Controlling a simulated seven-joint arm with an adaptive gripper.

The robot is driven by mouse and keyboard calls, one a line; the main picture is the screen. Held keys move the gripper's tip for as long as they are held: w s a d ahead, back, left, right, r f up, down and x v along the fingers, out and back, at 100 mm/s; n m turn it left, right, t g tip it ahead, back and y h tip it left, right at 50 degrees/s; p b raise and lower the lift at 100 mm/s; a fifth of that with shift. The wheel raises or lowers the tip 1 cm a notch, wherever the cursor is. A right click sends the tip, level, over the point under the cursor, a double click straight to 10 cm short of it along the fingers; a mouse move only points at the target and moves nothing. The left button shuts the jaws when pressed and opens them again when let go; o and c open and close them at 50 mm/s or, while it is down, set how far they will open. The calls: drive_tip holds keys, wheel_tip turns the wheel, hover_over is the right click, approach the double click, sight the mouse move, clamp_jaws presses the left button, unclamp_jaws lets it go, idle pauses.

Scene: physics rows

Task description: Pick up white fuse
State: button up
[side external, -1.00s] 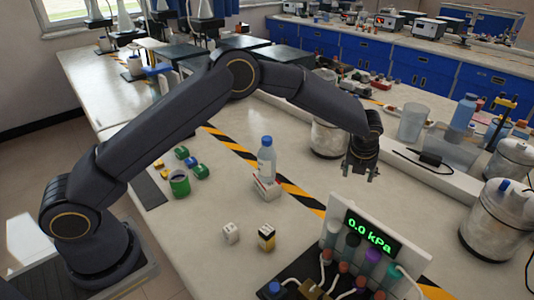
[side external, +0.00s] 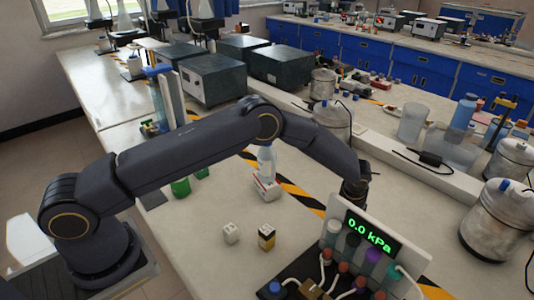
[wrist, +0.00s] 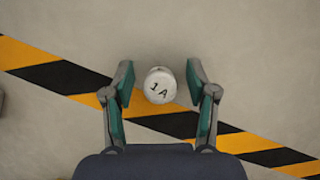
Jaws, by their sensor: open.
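The white fuse (wrist: 159,88) is a small white round piece marked "1A" in the wrist view. It appears by the edge of a yellow-and-black floor-style stripe on the bench. My gripper (wrist: 160,72) is open, with one teal-padded finger on each side of the fuse and a visible gap on both sides. I cannot tell how far above the fuse the fingers are. In the side view the fuse and my fingertips are hidden behind the pressure display panel (side external: 392,226).
The display panel and its tubes stand just in front of my wrist in the side view. A small white block (side external: 231,233) and a yellow-black-white block (side external: 267,237) sit left of it. Metal canisters stand at the right.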

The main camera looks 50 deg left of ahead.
clamp_jaws()
idle(0.4)
